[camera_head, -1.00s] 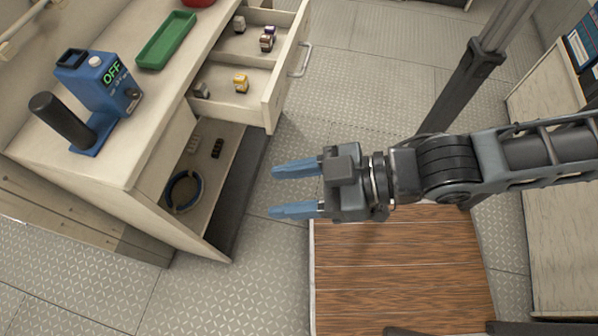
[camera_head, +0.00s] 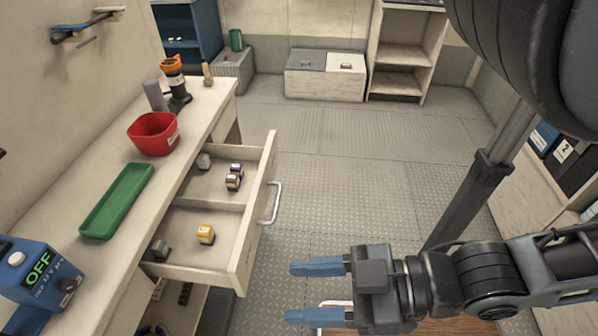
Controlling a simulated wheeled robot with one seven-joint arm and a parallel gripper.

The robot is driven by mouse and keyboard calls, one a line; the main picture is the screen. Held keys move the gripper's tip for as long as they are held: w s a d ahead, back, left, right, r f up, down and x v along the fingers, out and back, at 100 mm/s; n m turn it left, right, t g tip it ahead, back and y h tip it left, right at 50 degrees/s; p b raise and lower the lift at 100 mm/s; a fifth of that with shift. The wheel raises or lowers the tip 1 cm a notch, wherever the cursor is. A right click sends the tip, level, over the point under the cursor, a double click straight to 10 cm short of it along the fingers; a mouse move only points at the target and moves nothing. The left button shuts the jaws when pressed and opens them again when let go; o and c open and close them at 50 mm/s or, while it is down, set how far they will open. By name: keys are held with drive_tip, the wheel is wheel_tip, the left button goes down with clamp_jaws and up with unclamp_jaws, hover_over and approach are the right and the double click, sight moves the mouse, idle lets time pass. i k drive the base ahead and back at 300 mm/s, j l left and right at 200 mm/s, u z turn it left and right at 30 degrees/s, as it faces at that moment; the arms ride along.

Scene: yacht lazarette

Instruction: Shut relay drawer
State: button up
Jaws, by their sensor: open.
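The relay drawer (camera_head: 240,262) stands pulled out from the white counter on the left. It has a divider and a metal bar handle (camera_head: 272,203) on its front. Inside lie several small relays: a yellow one (camera_head: 206,234) and a dark grey one (camera_head: 160,249) in the near compartment, purple-topped ones (camera_head: 234,176) and a grey one (camera_head: 204,161) in the far compartment. My gripper (camera_head: 302,292) is open and empty, its blue fingers pointing left. It appears in front of and to the right of the drawer, apart from the handle.
On the counter (camera_head: 92,180) are a green tray (camera_head: 117,200), a red bowl (camera_head: 153,133), a blue device reading OFF (camera_head: 38,274) and an orange-topped tool (camera_head: 174,78). The floor (camera_head: 370,170) beyond the drawer is clear.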

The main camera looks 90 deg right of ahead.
sight(237, 219)
drive_tip(key=k+l+z, duration=0.1)
drive_tip(key=l+z, duration=0.5)
drive_tip(key=k+j+z, duration=0.1)
drive_tip(key=k+j, duration=0.15)
drive_tip(key=k, duration=0.1)
